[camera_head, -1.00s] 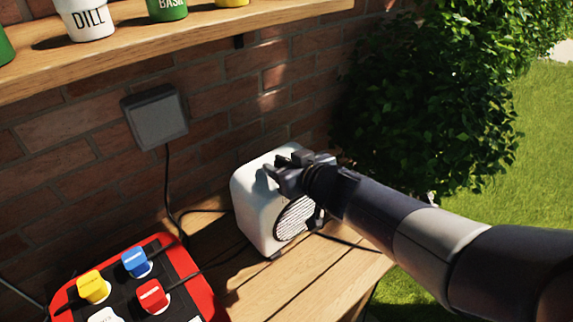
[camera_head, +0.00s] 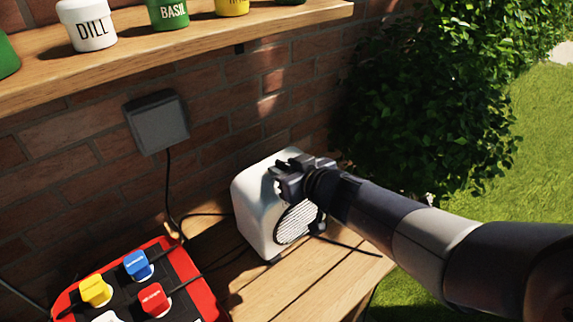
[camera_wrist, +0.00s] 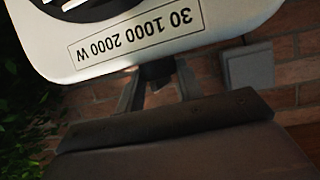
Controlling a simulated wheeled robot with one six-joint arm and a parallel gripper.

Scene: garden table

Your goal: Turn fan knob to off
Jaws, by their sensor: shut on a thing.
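The white fan heater (camera_head: 258,215) stands on the wooden table against the brick wall, its round grille facing right and front. In the wrist view its white front (camera_wrist: 200,50) carries a label reading "30 1000 2000 W", seen upside down. My gripper (camera_head: 279,176) is at the top front edge of the fan. In the wrist view my gripper (camera_wrist: 158,85) is shut on a small dark part, likely the fan knob (camera_wrist: 156,72), just past the label edge. The knob is mostly hidden by the fingers, so its setting cannot be read.
A red-edged power board (camera_head: 190,275) with yellow, blue, red and white plugs lies front left. A grey wall box (camera_head: 157,122) hangs above with a cable. A shelf (camera_head: 200,35) with labelled pots runs overhead. A bush (camera_head: 430,110) stands right.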

